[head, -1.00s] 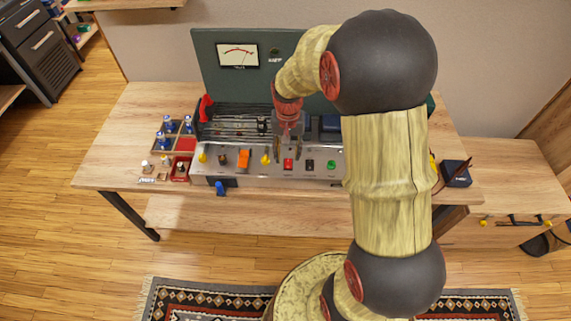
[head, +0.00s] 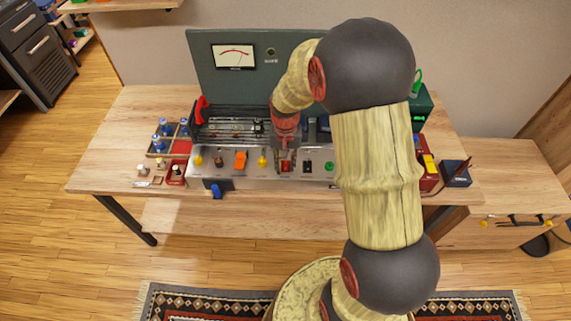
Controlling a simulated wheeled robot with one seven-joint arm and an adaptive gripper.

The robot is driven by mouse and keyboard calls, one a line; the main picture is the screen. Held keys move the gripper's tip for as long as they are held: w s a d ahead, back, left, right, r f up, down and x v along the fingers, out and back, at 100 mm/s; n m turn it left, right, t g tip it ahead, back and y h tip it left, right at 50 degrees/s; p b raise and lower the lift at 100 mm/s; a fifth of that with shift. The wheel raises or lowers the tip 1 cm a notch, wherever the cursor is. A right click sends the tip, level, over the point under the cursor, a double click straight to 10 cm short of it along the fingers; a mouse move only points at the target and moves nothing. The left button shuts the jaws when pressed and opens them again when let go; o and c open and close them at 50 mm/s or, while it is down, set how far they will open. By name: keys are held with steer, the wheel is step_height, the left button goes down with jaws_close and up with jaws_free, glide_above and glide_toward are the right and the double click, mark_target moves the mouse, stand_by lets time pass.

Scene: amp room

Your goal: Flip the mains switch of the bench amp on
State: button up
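The bench amp (head: 230,182) stands on the wooden bench with a light control panel along its front and a raised dark green panel with a meter behind. A red switch (head: 286,167), an orange switch (head: 240,160), a black switch (head: 308,166) and a green button (head: 329,166) sit in a row on the front panel. The labels are too small to read, so I cannot tell which is the mains switch. My gripper (head: 286,156) points down right at the red switch. Its fingertips are small and partly merge with the panel; contact and finger opening are unclear.
Small bottles (head: 166,128) and a red bin (head: 176,173) stand left of the amp. A dark blue box (head: 457,174) is at the right. My arm hides the amp's right part.

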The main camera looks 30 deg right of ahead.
jaws_close()
steer(key=shift+r+p, duration=0.15)
steer(key=shift+p, duration=0.2)
steer(key=shift+w+d+r+g+y+p, duration=0.15)
steer(key=shift+g+y+p, duration=0.25)
steer(key=shift+p, duration=0.7)
steer(key=p, duration=0.1)
steer(key=g+p, duration=0.1)
steer(key=p, duration=0.1)
steer(key=shift+w+g+y, duration=0.2)
steer(key=shift+g+y, duration=0.1)
steer(key=shift+y, duration=0.1)
steer(key=shift+o, duration=2)
jaws_free()
steer(key=shift+o, duration=0.2)
steer(key=shift+d, duration=0.1)
